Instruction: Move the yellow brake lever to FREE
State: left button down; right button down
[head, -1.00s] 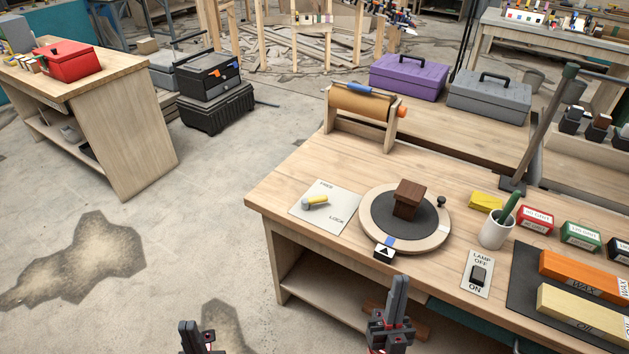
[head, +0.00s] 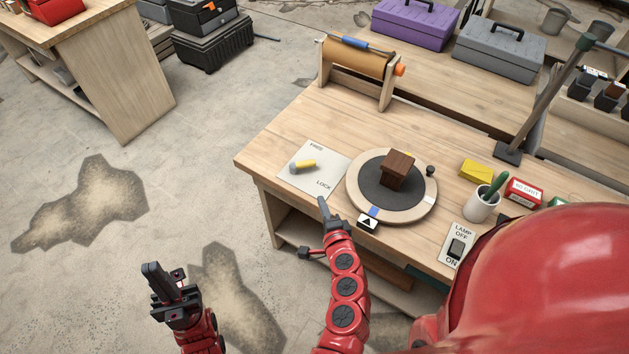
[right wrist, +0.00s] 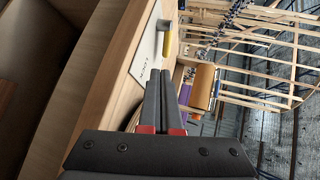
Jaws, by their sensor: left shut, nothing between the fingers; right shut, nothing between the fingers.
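The yellow brake lever (head: 306,164) has a grey pivot end and sits on a white plate (head: 318,180) at the bench's left front. The plate reads FREE at its far edge and LOCK at its near edge. The lever lies sideways, its yellow end pointing right. It also shows in the right wrist view (right wrist: 167,44), ahead of the fingertips. My right gripper (head: 322,203) is shut and empty, at the bench's front edge just short of the plate; its shut fingers fill the right wrist view's middle (right wrist: 162,75). My left gripper (head: 150,268) is shut and empty over the floor at the left.
A round turntable (head: 422,211) with a brown block (head: 397,170) stands right of the plate. A paper roll holder (head: 357,68) stands behind. A lamp switch (head: 456,246) and a cup (head: 481,206) are further right. My red arm covers the lower right.

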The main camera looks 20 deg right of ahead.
jog(key=p, duration=0.3)
send_near(315, 161)
jog(key=w+f, duration=0.1)
jog(key=w+a+f, duration=0.1)
jog(key=w, duration=0.1)
jog(key=w+f, duration=0.1)
jog(key=w, duration=0.1)
jog(key=shift+w+a, duration=0.15)
jog(key=shift+w, duration=0.05)
jog(key=shift+f+n+b, duration=0.1)
jog(key=shift+n+b, duration=0.2)
jog(key=shift+b, duration=0.1)
jog(key=shift+w+d+n+y+b, duration=0.3)
jog(key=shift+d+n+y+b, duration=0.15)
jog(key=shift+y+b, duration=0.45)
jog(key=n+y+b, duration=0.1)
jog(key=w+y+b, duration=0.1)
jog(key=b, duration=0.1)
jog(key=shift+d+f+n, duration=0.15)
jog(key=shift+d+n, duration=0.05)
jog(key=shift+n, duration=0.15)
jog(key=shift+w+d+b, duration=0.25)
jog(key=shift+w+b, duration=0.15)
jog(key=shift+b, duration=0.05)
jog(key=shift+w+d+r+b, duration=0.1)
jog(key=shift+w+r+b, duration=0.05)
jog(key=shift+w+b, duration=0.3)
jog(key=shift+w+d+r+b, duration=0.1)
jog(key=shift+w+b, duration=0.15)
jog(key=shift+w, duration=0.3)
